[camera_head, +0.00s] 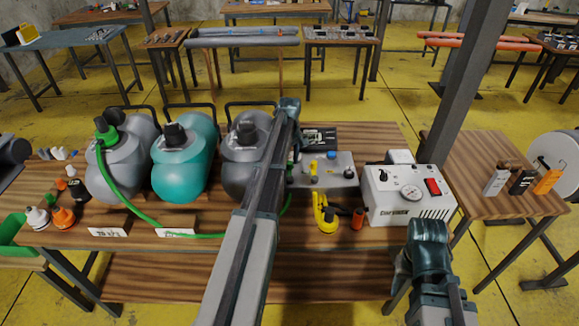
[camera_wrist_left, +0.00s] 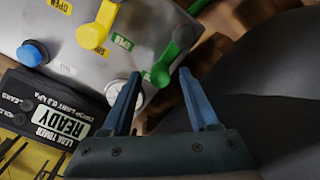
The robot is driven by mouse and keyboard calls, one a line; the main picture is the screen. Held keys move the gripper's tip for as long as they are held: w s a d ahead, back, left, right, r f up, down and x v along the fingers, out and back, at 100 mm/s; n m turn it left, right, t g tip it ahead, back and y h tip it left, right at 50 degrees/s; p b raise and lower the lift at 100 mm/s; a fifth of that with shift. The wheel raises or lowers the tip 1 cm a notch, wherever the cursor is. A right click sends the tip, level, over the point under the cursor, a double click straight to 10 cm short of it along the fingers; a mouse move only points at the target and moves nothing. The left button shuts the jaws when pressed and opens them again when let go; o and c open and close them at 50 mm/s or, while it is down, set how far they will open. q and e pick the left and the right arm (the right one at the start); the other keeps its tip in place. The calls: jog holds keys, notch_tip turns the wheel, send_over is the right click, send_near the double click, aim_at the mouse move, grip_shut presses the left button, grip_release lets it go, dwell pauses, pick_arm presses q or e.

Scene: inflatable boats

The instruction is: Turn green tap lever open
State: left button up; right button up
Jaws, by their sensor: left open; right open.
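The green tap lever (camera_wrist_left: 179,46) sits on a grey panel (camera_wrist_left: 40,12), beside a yellow lever (camera_wrist_left: 97,30), in the left wrist view. My left gripper (camera_wrist_left: 160,76) is open and empty, with its two blue fingertips just short of the lever's lower end. I cannot tell whether either finger touches it. In the head view the panel (camera_head: 338,172) lies right of my left arm, which hides the green lever and most of the left gripper. My right arm's end (camera_head: 428,240) is in front of the white box, with its jaws hard to make out.
Grey and teal tanks (camera_head: 185,158) stand left of my left arm, with a green hose (camera_head: 128,203). A white gauge box (camera_head: 405,194) stands right of the panel. A yellow tool (camera_head: 324,213) lies in front. A leak tester (camera_wrist_left: 55,115) is beside the panel.

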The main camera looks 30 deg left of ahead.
pick_arm(q)
jog(key=shift+c, duration=0.2)
grip_shut()
dwell(0.3)
jog(key=shift+w+d+m, duration=0.2)
jog(key=shift+d+m, duration=0.35)
jog(key=shift+m, duration=0.65)
jog(key=m, duration=0.1)
jog(key=d+m, duration=0.1)
jog(key=m, duration=0.1)
jog(key=shift+w+d+m, duration=0.15)
jog(key=shift+d+m, duration=0.15)
jog(key=m, duration=0.1)
jog(key=d+m, duration=0.1)
jog(key=m, duration=0.1)
jog(key=shift+d, duration=0.25)
jog(key=shift+s+d+m, duration=0.2)
jog(key=shift+d+m, duration=0.1)
jog(key=shift+m, duration=0.4)
jog(key=shift+s+d+m, duration=0.15)
jog(key=shift+d+m, duration=0.1)
jog(key=shift+m, duration=0.45)
